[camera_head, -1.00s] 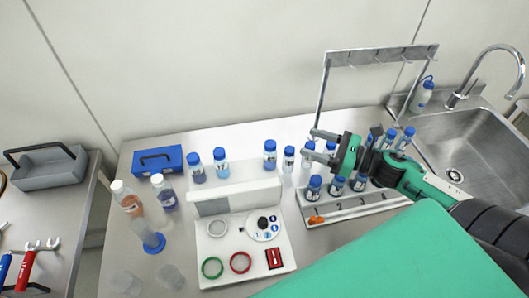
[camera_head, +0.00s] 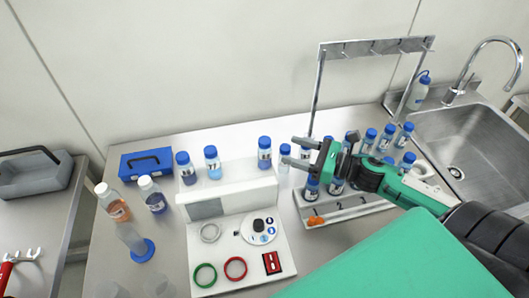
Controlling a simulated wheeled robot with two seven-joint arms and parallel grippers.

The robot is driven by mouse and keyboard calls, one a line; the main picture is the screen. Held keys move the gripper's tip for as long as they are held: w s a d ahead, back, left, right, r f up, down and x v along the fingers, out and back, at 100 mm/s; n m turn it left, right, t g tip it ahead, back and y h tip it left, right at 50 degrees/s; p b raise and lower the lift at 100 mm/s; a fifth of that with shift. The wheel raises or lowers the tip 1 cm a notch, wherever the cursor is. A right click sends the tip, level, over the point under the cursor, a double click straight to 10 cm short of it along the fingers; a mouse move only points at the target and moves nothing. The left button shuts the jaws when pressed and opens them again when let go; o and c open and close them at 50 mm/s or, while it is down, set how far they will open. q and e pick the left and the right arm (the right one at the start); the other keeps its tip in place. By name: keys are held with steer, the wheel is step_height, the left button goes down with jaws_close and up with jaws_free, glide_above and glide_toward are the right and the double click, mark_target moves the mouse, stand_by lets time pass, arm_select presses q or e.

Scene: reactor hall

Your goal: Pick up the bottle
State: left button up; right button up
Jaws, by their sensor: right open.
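Several blue-capped bottles stand on the steel bench. My right gripper (camera_head: 289,150) is open, its two fingers pointing left. Its fingertips are at a small blue-capped bottle (camera_head: 284,164), which stands upright behind the white station; I cannot tell whether they touch it. Another bottle (camera_head: 265,153) stands just left of the fingertips, and one with a blue cap (camera_head: 306,150) shows partly behind the gripper. More bottles stand in the numbered rack (camera_head: 348,212) below the gripper, partly hidden by it. My left gripper is out of view.
A white station (camera_head: 213,262) with rings and a dial stands in front. A metal hook frame (camera_head: 318,85) rises behind the gripper. A blue box (camera_head: 146,163), two white-capped bottles (camera_head: 118,209) (camera_head: 152,197) and a blue-based cylinder (camera_head: 134,240) are left. A sink (camera_head: 470,140) is right.

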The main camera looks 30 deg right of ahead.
mark_target(262, 142)
steer(key=p+x, duration=0.3)
steer(key=x, duration=0.3)
steer(key=shift+w+a+r, duration=0.15)
steer(key=shift+a, duration=0.1)
steer(key=p+x, duration=0.2)
steer(key=x, duration=0.1)
steer(key=shift+a, duration=0.15)
steer(key=shift+w+a+f+p, duration=0.3)
steer(key=shift+w+f, duration=0.05)
steer(key=c, duration=1)
